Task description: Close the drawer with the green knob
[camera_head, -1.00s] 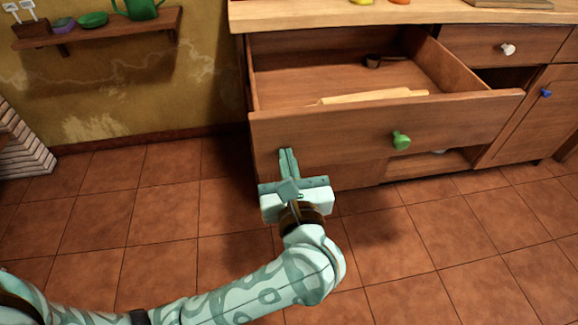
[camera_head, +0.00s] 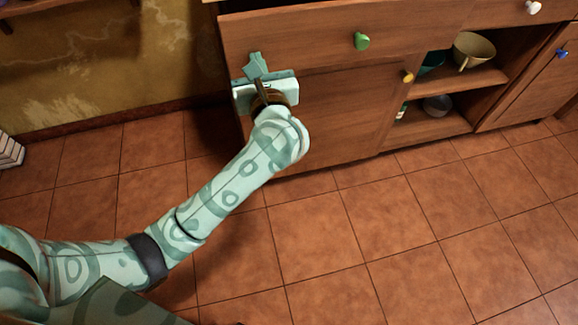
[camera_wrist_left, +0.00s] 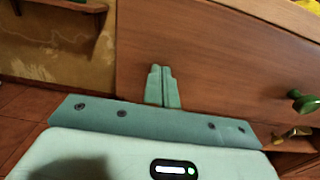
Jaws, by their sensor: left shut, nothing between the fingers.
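The wooden drawer front (camera_head: 310,38) with the green knob (camera_head: 361,41) runs across the top of the head view. A narrow dark gap shows above its left part, so it looks still a little open. My left gripper (camera_head: 256,65) is shut and empty at the drawer front's lower left, left of the knob. In the left wrist view, its closed fingers (camera_wrist_left: 162,85) point at the drawer front (camera_wrist_left: 220,60) and seem to touch or nearly touch it. The green knob (camera_wrist_left: 305,103) is at that view's right edge. My right gripper is not in view.
Below the drawer is a cabinet door with a yellow knob (camera_head: 407,76). To its right, open shelves hold a beige bowl (camera_head: 474,50) and other dishes. A white knob (camera_head: 533,7) and a blue knob (camera_head: 561,52) are farther right. The tiled floor (camera_head: 400,220) is clear.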

